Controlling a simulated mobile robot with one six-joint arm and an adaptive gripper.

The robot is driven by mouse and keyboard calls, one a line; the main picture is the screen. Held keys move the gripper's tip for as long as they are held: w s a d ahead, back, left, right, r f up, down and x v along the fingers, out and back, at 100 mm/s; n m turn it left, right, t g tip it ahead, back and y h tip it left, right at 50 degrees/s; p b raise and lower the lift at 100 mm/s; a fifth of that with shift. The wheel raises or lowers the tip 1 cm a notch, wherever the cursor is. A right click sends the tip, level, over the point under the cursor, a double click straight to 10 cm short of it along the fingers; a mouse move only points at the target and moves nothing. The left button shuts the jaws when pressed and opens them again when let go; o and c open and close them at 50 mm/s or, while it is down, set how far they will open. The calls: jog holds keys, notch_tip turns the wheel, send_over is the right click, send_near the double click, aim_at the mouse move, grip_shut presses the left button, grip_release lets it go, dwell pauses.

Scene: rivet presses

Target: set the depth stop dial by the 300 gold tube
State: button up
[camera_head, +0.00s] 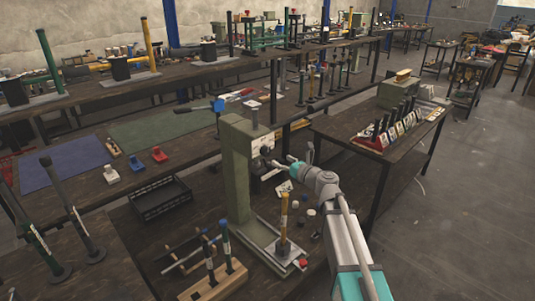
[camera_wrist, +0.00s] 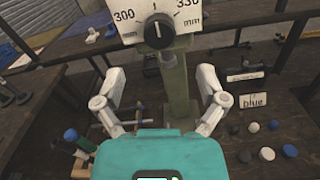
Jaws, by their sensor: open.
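The depth stop dial (camera_wrist: 158,30) is a round black knob on a white plate at the top of the wrist view. The plate reads 300 mm on the left and 330 mm on the right. The knob's pale mark looks roughly upright, between the two numbers. In the head view the plate (camera_head: 263,143) is on the grey-green press (camera_head: 238,165). A gold tube (camera_head: 284,210) stands upright on the press base. My gripper (camera_wrist: 158,85) is open and empty, its fingers apart below the dial; it also shows in the head view (camera_head: 286,163), close to the press front.
A black crate (camera_head: 160,200) and a wooden rack (camera_head: 213,282) with tools stand left of the press. A side table (camera_head: 380,165) holds a row of dark tubes with cards.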

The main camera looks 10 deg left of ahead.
aim_at(269, 152)
jog(key=x, duration=0.7)
jog(key=shift+w+a, duration=0.2)
jog(key=shift+c, duration=0.3)
jog(key=c, duration=1.1)
jog(key=shift+n, duration=0.5)
jog(key=n, duration=1)
jog(key=shift+w+n, duration=0.1)
jog(key=shift+n, duration=0.2)
